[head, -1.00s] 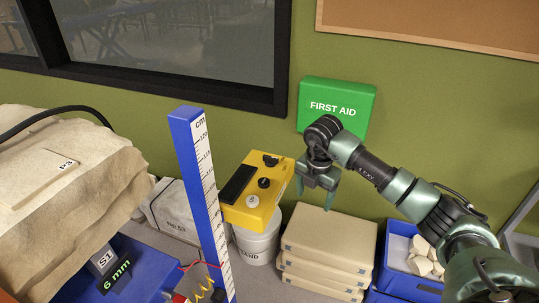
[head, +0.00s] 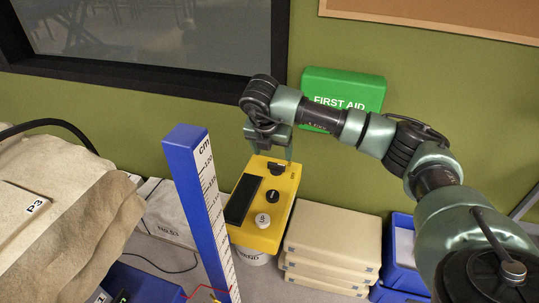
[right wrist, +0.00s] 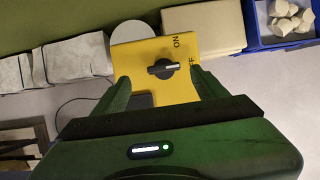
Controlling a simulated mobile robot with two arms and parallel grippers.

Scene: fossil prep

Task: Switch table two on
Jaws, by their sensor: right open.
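A yellow control box (head: 284,212) stands behind the blue ruler post, with a dark panel (head: 243,200), a middle black knob (head: 272,196), a white knob (head: 262,220) and a black rotary switch (head: 277,169) at its far end. In the right wrist view the switch (right wrist: 164,69) sits between ON and partly hidden OFF lettering; its white mark points right, toward OFF. My right gripper (head: 269,146) is open above the box's far end. In the right wrist view its fingers (right wrist: 160,82) flank the switch, apparently without touching it. My left gripper is not in view.
The blue ruler post (head: 200,200) rises close left of the box. A large rock block (head: 75,215) fills the left. Stacked beige slabs (head: 333,240) and a blue bin (head: 401,257) stand right. A green first aid box (head: 360,88) is on the wall behind my arm.

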